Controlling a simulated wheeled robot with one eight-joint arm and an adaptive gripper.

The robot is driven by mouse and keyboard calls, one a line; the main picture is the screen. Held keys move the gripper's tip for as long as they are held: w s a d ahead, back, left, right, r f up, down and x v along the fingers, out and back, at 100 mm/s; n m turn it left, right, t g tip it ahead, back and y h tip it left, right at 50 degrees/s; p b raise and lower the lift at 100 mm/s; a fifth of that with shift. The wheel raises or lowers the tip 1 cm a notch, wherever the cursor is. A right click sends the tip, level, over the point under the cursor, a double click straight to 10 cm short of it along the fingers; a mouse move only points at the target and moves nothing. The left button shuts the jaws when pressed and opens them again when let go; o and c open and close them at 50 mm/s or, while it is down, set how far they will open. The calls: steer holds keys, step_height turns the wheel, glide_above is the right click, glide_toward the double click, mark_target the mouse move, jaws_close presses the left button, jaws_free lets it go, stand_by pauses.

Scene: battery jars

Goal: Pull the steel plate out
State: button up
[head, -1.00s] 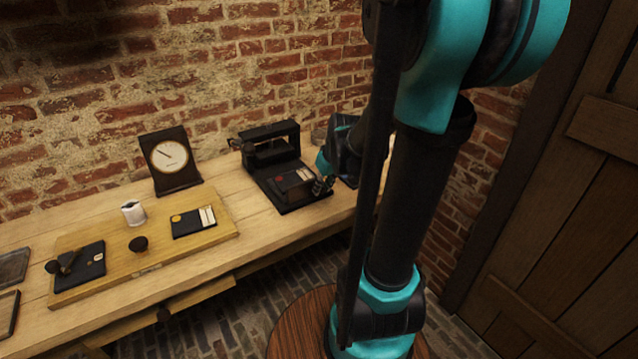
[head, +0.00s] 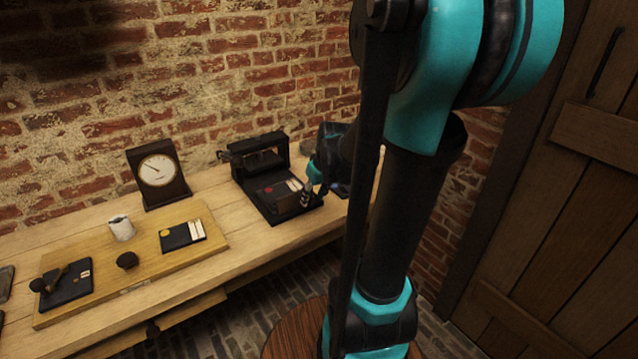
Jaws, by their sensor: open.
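A black press-like device (head: 258,158) stands at the back of the bench, with a flat dark base reaching forward. On that base lies a dark plate with a red dot and a pale strip (head: 278,192); I cannot tell whether this is the steel plate. My gripper (head: 305,196) is small in the view at the right end of the base, close to the plate's right edge. It is open. I cannot tell whether it touches the plate. My arm hides the bench to the right.
A wooden board (head: 135,277) carries a white cup (head: 121,228), a black knob (head: 127,260), a dark card with a yellow dot (head: 183,236) and a dark block (head: 67,283). A dial clock (head: 158,172) stands behind. The brick wall bounds the bench.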

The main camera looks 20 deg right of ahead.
steer(key=v, duration=1.1)
steer(key=shift+s, duration=0.1)
steer(key=s+a+f+m, duration=0.1)
steer(key=s+f, duration=0.3)
steer(key=f, duration=0.3)
steer(key=s+a+f+m+h, duration=0.1)
steer(key=s+f+m, duration=0.1)
steer(key=s+f, duration=0.3)
step_height(320, 180, down, 3)
steer(key=shift+s+a+f+m, duration=0.15)
steer(key=shift+s+a+m, duration=0.15)
steer(key=shift+c, duration=1.1)
